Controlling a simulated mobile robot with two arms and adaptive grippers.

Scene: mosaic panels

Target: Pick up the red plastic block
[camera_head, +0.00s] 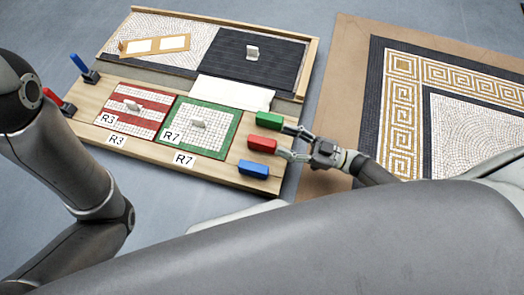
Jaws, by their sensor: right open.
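The red plastic block (262,144) lies on the right part of the wooden board (226,175), between a green block (269,120) and a blue block (253,169). My right gripper (291,143) is open at the right side of the red block. One finger reaches beside the green block and the other lies near the right end of the red block. I cannot tell whether either finger touches a block. My left arm comes in from the left, and its gripper is out of view.
A red panel marked R3 (119,122) and a green panel marked R7 (206,145) lie on the board. A tray with a black panel (232,58) stands behind. A large patterned mosaic (455,75) lies right. Blue and red handles (79,63) stand at the left edge.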

